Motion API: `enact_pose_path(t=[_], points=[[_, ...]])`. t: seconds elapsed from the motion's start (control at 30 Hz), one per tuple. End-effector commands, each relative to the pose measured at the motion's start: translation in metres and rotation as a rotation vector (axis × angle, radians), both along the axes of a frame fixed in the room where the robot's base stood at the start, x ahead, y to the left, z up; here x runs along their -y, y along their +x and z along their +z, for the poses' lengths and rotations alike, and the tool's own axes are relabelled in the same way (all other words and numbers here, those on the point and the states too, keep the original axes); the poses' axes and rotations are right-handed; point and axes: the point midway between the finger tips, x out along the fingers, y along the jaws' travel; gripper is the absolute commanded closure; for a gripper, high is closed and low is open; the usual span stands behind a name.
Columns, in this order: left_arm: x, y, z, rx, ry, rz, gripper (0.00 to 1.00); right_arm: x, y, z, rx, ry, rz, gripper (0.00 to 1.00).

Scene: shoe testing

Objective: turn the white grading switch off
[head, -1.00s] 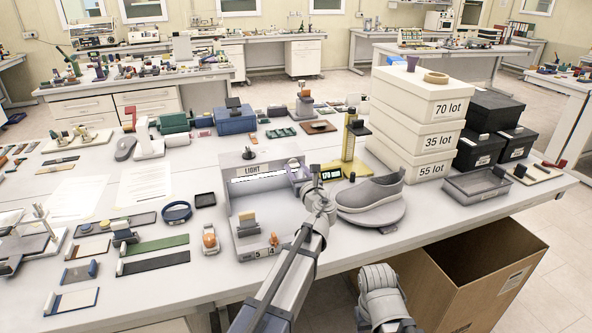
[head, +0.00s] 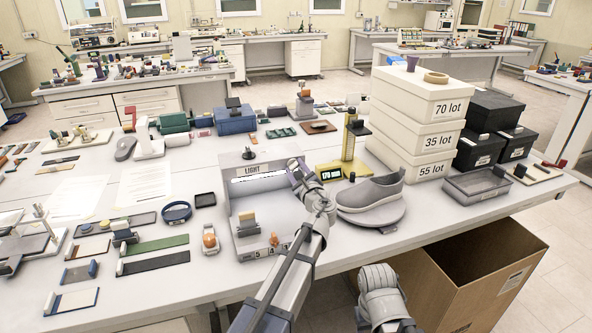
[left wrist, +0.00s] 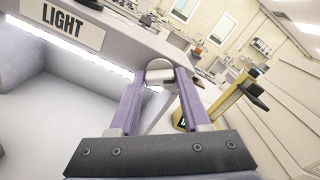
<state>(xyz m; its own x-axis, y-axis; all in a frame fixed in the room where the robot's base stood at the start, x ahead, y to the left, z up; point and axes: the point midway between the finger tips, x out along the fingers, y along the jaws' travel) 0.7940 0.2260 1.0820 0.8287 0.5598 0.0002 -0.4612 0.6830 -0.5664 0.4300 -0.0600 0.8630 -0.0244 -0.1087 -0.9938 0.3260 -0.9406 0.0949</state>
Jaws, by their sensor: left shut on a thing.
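The grey light box (head: 240,200) with its "LIGHT" label (head: 253,170) stands open toward me in the middle of the table; the label also shows in the left wrist view (left wrist: 62,24). A small white rounded piece, which looks like the white grading switch (left wrist: 159,68), shows between my fingertips at the box's right end. My left gripper (head: 296,166) has purple fingers and is shut on it at the box's upper right corner. In the head view the gripper hides the switch. My right gripper is out of view.
A yellow gauge (head: 350,140) stands just right of the left gripper. A grey shoe (head: 370,193) rests on a round stand (head: 372,218). White lot boxes (head: 410,140) are stacked behind it. An orange-topped piece (head: 210,239) stands left of the light box.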

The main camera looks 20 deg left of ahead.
Motion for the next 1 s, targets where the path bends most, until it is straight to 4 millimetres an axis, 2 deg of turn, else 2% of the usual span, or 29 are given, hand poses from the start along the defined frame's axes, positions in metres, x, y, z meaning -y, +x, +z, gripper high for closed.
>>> enact_pose_path(t=[0.6,1.0], points=[[-0.0001,-0.0007,-0.0004,0.325,-0.483,0.001,1.00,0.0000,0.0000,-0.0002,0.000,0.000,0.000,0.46],[-0.0001,-0.0008,-0.0006,0.484,-0.718,0.001,1.00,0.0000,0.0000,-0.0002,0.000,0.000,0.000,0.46]])
